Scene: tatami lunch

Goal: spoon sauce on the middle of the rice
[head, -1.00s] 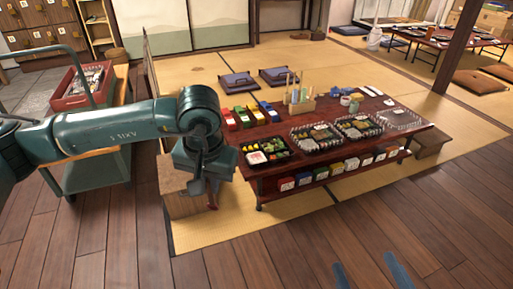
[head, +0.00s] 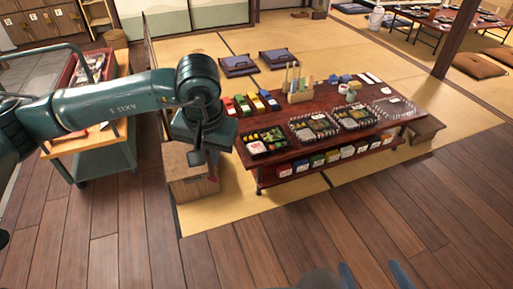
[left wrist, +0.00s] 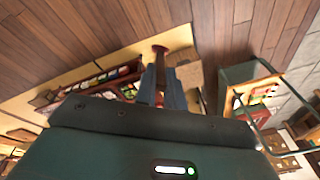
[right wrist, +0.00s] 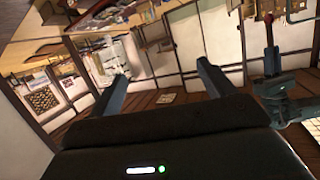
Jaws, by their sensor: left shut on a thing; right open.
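My left gripper (head: 208,152) is shut on a small dark red, round-ended thing (left wrist: 160,48). It looks like a spoon, but I cannot tell whether it carries sauce. This gripper hangs just left of the table's left end, above a wooden box. It also shows in the right wrist view (right wrist: 270,52). The black lunch box (head: 283,147) stands at the table's near left corner, right of the left gripper. White rice (head: 256,148) fills its near left part, beside green and yellow food. My right gripper (head: 372,274) is open and empty at the bottom edge. I cannot pick out the sauce.
The dark red table (head: 345,146) holds more filled boxes (head: 314,125), coloured containers (head: 249,103) and a wooden holder (head: 300,96). Its lower shelf holds several small boxes. A wooden box (head: 188,178) stands at its left end, a cart (head: 95,160) further left. The front floor is clear.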

